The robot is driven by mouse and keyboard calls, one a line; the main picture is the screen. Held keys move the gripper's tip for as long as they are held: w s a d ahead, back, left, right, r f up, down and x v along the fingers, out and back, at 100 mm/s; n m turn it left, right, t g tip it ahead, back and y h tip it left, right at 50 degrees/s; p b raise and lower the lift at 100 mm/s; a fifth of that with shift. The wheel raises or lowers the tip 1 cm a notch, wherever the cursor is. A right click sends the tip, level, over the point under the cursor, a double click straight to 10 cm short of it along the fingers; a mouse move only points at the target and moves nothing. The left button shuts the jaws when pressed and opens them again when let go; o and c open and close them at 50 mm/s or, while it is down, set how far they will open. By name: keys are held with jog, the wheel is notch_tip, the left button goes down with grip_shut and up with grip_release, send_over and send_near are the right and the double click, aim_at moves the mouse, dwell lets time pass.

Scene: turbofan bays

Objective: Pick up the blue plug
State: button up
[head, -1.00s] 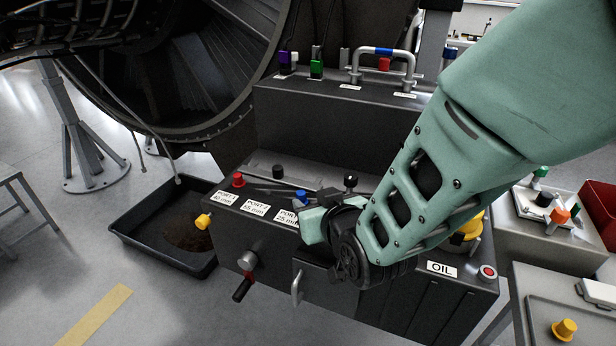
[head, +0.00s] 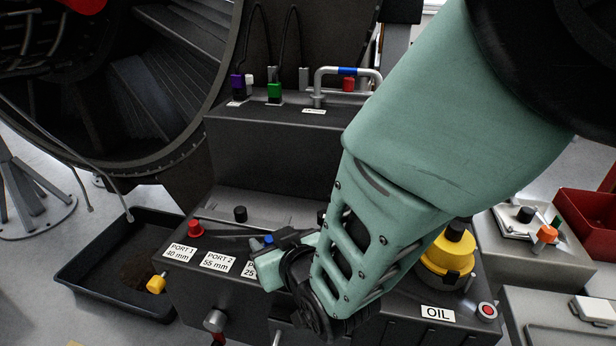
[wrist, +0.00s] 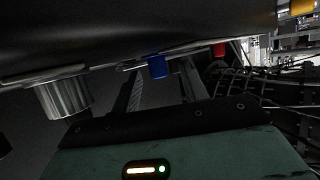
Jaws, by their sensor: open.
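The blue plug (head: 268,239) sits on top of the dark port cabinet, near the third port label, partly hidden by my gripper in the head view. In the wrist view the blue plug (wrist: 157,67) shows just beyond my gripper (wrist: 162,80), between the lines of its two fingers. The jaws are open and empty. I cannot tell whether a finger touches the plug. In the head view my gripper (head: 282,240) is seen side-on at the plug.
A red plug (head: 195,229) and a black knob (head: 240,214) are to the left on the cabinet (head: 190,290). A yellow oil cap (head: 447,262) stands right, behind my arm.

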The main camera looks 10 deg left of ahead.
grip_shut()
